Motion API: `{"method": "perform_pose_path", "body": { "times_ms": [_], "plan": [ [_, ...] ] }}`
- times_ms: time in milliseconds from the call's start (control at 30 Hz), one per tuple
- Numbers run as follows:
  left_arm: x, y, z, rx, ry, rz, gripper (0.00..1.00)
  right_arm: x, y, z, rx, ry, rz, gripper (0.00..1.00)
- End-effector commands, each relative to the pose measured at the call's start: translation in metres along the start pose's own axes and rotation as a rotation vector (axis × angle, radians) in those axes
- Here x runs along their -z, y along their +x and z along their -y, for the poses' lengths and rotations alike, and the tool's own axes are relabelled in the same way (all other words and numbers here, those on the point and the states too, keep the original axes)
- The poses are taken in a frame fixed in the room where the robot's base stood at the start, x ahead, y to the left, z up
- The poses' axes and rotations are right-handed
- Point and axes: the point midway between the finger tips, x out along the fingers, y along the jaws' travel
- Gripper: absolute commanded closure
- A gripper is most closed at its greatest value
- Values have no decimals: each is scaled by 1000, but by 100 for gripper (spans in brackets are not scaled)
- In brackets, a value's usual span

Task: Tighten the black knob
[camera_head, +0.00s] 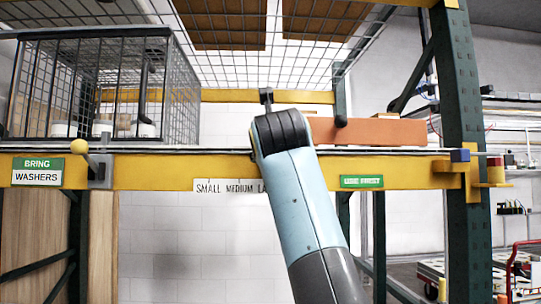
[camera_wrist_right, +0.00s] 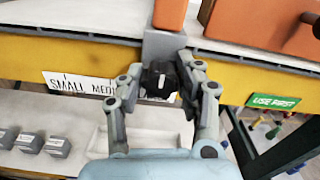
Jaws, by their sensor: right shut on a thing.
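The black knob (camera_wrist_right: 158,80) shows in the right wrist view, on the front of a grey bracket (camera_wrist_right: 163,47) at the yellow beam (camera_wrist_right: 95,52). A light mark runs along its face. My right gripper (camera_wrist_right: 158,74) has its fingers on either side of the knob and is shut on it. My left gripper is in neither view.
A label strip (camera_head: 228,186) reading "SMALL MEDIUM" and a green "USE FIRST" sign (camera_head: 361,182) flank the arm. A wire cage (camera_head: 185,85) and an orange block (camera_head: 380,131) stand on the shelf. A yellow ball-ended lever (camera_head: 79,146) sticks out at left.

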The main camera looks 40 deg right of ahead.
Motion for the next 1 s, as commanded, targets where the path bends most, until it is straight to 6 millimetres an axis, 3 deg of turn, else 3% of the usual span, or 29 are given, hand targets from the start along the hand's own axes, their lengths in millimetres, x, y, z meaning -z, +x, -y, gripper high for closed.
{"method": "perform_pose_path", "body": {
  "times_ms": [67, 467, 1000],
  "plan": [
    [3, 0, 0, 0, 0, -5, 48, 0, 0, 0, 0, 0, 1, 97],
    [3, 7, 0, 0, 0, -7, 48, 1, 0, 0, 1, 83, 2, 98],
    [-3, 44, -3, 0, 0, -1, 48, 2, 0, 1, 0, 546, 3, 98]
  ]
}}
